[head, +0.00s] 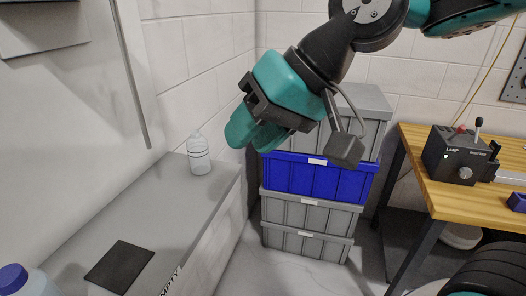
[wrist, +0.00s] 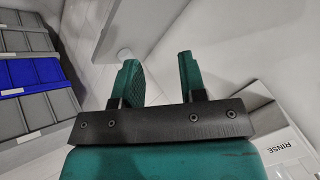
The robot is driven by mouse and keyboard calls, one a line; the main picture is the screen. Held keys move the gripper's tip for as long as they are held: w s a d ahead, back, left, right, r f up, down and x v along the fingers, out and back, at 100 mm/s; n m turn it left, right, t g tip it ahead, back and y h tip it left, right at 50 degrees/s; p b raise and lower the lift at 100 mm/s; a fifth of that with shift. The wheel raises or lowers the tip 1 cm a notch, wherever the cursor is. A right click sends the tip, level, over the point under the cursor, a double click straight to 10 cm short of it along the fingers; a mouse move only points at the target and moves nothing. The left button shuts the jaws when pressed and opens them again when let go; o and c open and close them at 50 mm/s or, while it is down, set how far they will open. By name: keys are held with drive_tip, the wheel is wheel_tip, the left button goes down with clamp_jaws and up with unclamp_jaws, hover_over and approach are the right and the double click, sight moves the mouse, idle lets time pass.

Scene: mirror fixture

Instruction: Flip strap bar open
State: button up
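My gripper (head: 243,132) hangs in the upper middle of the head view, in front of the stacked boxes and right of the ledge. In the wrist view its two teal fingers (wrist: 160,75) stand apart with nothing between them. A large pale flat panel (head: 60,110) fills the left of the head view. A thin grey upright bar (head: 134,75) runs along the panel's right edge; I cannot tell whether it is the strap bar. A grey plate (head: 45,33) shows at the panel's top left. My gripper is well apart from panel and bar.
A clear bottle (head: 199,155) and a dark mat (head: 119,266) are on the grey ledge (head: 165,215). Grey boxes (head: 310,215) and a blue box (head: 316,180) stand stacked behind. A wooden bench (head: 455,205) with a control box (head: 455,155) is right. The wrist view shows a RINSE label (wrist: 283,145).

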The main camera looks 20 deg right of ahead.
drive_tip(key=shift+s+d+f+n+g+h, duration=0.15)
drive_tip(key=shift+s+f+n+g, duration=0.1)
drive_tip(key=shift+s+f, duration=0.25)
drive_tip(key=shift+s+d+f+n+g+h, duration=0.15)
drive_tip(key=shift+s+f+n, duration=0.15)
drive_tip(key=shift+f, duration=0.3)
drive_tip(key=shift+a+r, duration=0.1)
drive_tip(key=shift+a, duration=0.05)
